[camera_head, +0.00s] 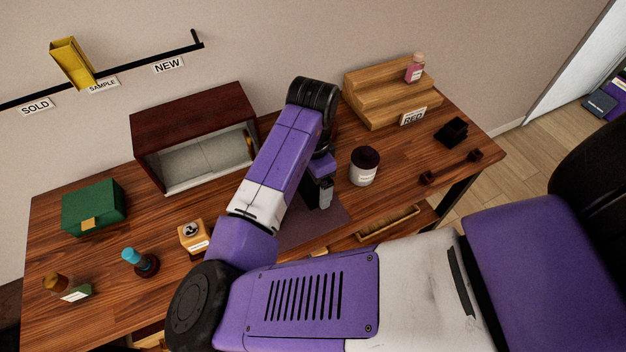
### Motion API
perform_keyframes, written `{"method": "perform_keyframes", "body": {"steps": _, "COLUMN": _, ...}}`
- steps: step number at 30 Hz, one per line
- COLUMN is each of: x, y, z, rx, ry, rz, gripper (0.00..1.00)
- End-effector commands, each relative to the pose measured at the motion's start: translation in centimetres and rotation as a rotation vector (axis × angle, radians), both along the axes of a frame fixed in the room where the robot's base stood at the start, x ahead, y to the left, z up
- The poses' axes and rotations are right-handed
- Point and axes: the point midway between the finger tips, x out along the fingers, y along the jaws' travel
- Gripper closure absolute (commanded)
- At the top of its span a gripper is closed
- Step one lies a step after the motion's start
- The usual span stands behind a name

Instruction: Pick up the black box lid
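A small black box-like object (453,131) sits on the right part of the wooden table, near its right edge. It is too small and dark to tell a separate lid from a box. My gripper (323,202) points down over the dark mat at the table's middle, well to the left of the black object and nearer the front. My forearm hides part of the gripper, and I cannot make out a gap between its fingers. No held object shows.
A white jar with a dark top (364,166) stands just right of my gripper. A stepped wooden stand (385,98) holds a pink bottle (415,68). A wooden cabinet (185,115) and green box (95,207) stand left.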

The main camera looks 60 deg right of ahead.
Motion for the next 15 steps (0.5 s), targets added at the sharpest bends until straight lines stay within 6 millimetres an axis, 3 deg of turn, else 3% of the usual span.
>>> {"method": "perform_keyframes", "body": {"steps": 7, "x": 0.02, "y": 0.0, "z": -0.15, "rx": -0.001, "ry": -0.001, "rz": 0.0, "gripper": 0.12}}
{"method": "perform_keyframes", "body": {"steps": 15, "x": 0.02, "y": 0.0, "z": -0.12, "rx": -0.001, "ry": -0.001, "rz": 0.0, "gripper": 0.65}}
